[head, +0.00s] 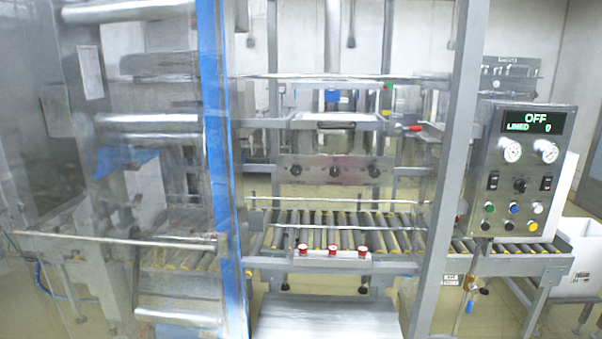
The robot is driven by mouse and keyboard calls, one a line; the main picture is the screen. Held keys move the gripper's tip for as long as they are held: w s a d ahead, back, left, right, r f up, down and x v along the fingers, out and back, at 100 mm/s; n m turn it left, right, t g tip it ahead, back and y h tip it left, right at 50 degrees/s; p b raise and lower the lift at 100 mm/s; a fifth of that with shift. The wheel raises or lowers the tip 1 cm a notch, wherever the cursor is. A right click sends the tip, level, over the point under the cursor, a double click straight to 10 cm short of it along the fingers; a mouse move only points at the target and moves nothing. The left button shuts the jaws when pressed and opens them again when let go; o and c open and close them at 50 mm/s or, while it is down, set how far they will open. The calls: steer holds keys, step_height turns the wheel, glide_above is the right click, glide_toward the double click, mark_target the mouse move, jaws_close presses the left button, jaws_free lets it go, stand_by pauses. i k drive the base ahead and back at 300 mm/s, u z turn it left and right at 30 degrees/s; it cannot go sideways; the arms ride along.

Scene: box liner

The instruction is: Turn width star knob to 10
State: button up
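Three dark knobs sit in a row on a metal plate (315,164) in the middle of the machine: a left knob (296,170), a middle knob (334,171) and a right knob (374,171). Any labels or scale numbers by them are too small to read. I cannot tell which one is the width star knob, or its setting. My gripper is not in view.
A roller conveyor (345,240) runs below the knobs, with several red buttons (332,249) in front. Grey uprights (453,170) and a blue-edged clear panel (215,110) stand nearer. At right, a control box (500,150) displays OFF and LINED 0.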

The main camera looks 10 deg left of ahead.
mark_target(336, 171)
steer(key=u, duration=0.45)
steer(key=i, duration=0.55)
steer(key=u, duration=0.6)
steer(key=i, duration=0.55)
steer(key=u, duration=0.2)
